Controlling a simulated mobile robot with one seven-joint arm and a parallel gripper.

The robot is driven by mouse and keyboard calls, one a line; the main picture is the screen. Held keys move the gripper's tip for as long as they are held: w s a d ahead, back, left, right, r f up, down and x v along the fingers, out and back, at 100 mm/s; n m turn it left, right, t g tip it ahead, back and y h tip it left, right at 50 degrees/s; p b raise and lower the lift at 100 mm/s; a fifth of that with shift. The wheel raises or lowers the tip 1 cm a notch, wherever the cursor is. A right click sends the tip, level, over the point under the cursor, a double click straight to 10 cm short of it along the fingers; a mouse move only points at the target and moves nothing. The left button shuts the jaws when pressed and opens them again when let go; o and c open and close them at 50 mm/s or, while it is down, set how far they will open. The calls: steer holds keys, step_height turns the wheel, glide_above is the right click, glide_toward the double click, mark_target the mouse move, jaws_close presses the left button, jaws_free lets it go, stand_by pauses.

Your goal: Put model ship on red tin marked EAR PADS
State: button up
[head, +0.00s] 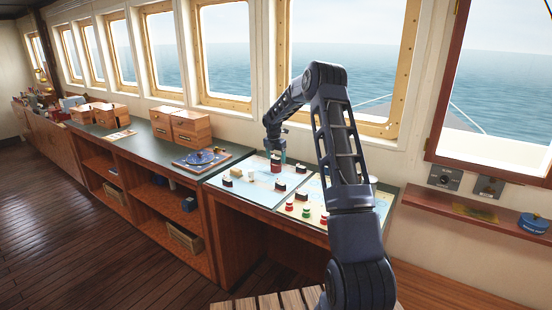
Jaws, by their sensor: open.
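My gripper (277,154) is open, pointing down over the far part of the chart table (240,192). Just below its fingertips is a small dark piece with a red lower part (276,167); I cannot tell whether this is one thing or a dark model ship on a red tin, nor whether the fingers touch it. Other small dark ship-like pieces stand on the charts, one at the left (227,182) and one near the middle (280,185). A small red round piece (324,219) is near the front edge. No EAR PADS lettering is readable.
Wooden boxes (191,127) and a blue round item (200,157) are on the counter to the left. A blue tin (533,223) sits on the right shelf. Windows rise behind the table.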

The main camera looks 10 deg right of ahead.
step_height(320, 180, up, 12)
steer(key=s+a, duration=0.1)
steer(key=s+r+m+t, duration=0.1)
steer(key=s+r+m, duration=0.6)
steer(key=s, duration=0.7)
steer(key=s+r+m, duration=0.5)
steer(key=s+r, duration=0.4)
steer(key=s, duration=0.4)
steer(key=s+d+f+m+t, duration=0.1)
steer(key=s+m, duration=0.6)
steer(key=s, duration=0.9)
steer(key=s+d+f+m+t+y, duration=0.1)
steer(key=s+m, duration=0.7)
steer(key=s, duration=0.8)
step_height(320, 180, down, 3)
steer(key=shift+d+r, duration=0.15)
steer(key=shift+d, duration=0.35)
